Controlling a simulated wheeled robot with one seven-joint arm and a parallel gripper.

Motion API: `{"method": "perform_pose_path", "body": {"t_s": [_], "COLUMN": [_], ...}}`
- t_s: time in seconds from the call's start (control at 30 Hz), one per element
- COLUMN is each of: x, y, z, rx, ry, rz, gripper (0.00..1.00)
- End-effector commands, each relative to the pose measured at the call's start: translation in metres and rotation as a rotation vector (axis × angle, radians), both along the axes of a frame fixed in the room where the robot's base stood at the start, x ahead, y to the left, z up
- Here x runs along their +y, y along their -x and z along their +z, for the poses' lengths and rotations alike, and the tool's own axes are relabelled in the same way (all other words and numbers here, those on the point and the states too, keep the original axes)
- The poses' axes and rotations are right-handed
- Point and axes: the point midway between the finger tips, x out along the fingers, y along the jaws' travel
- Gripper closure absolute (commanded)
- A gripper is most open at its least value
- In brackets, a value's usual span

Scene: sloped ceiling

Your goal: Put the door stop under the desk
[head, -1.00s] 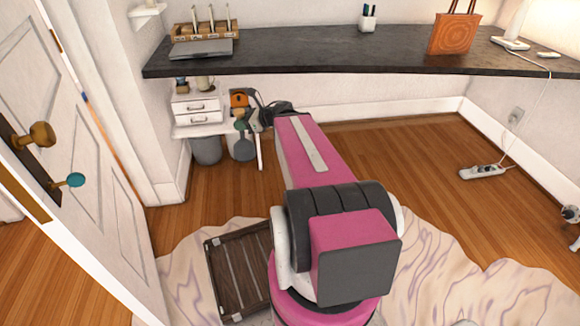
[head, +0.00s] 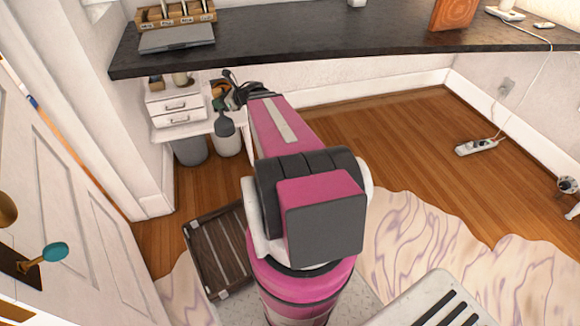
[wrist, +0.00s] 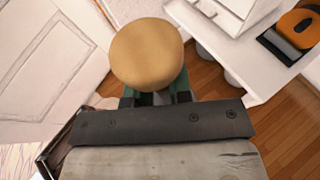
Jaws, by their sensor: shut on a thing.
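My gripper (head: 222,100) is at the end of my outstretched arm, low in front of the white drawer unit, below the front edge of the dark desk (head: 300,55) in the head view. In the wrist view its fingers (wrist: 157,98) are shut on a round, tan-topped thing, which seems to be the door stop (wrist: 147,53). Green shows on both sides of its lower end. The thing is held off the floor, and its lower part is hidden. In the head view it is too small and dark to make out clearly.
A white drawer unit (head: 178,105) stands under the desk's left end, with grey bins (head: 190,151) below. An orange device (wrist: 296,24) is near it. A dark slatted crate (head: 215,250) lies by my base. The door (head: 75,190) stands left. Floor under the desk's middle is clear.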

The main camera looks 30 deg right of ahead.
Motion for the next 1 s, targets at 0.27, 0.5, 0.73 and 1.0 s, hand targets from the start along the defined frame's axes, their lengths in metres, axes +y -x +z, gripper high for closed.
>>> {"method": "perform_pose_path", "body": {"t_s": [0.27, 0.5, 0.73, 1.0], "x": [-0.064, -0.119, -0.169, -0.224], "y": [-0.059, -0.090, -0.110, -0.121], "z": [-0.078, -0.149, -0.221, -0.308], "rx": [0.003, 0.002, 0.003, 0.002], "ry": [-0.003, -0.004, -0.003, -0.002], "rz": [-0.146, -0.273, -0.389, -0.519], "gripper": [1.00, 1.00, 1.00, 1.00]}}
